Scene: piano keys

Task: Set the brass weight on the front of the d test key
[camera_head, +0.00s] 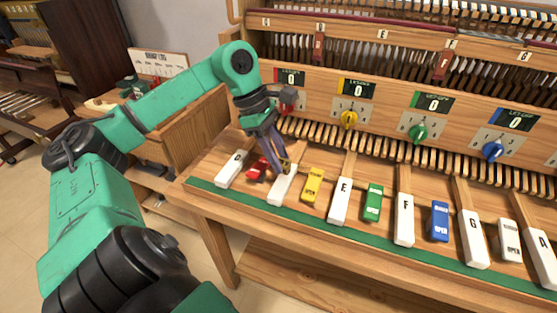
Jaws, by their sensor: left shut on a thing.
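My left gripper (281,165) reaches in from the left and points down over the row of test keys. It is shut on the brass weight (285,167), a small gold-coloured piece mostly hidden by the fingers. The weight is over the back part of the white d test key (281,190), which lies between a red block and a yellow block. The key's letter is hidden behind the gripper. I cannot tell whether the weight touches the key. The front of the d key looks bare. My right gripper is not in view.
The red block (257,168) and yellow block (312,185) flank the d key closely. The E key (340,201) is to the right, with more keys and coloured blocks beyond. A green strip (330,229) runs along the bench front. Coloured knobs and counters line the panel behind.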

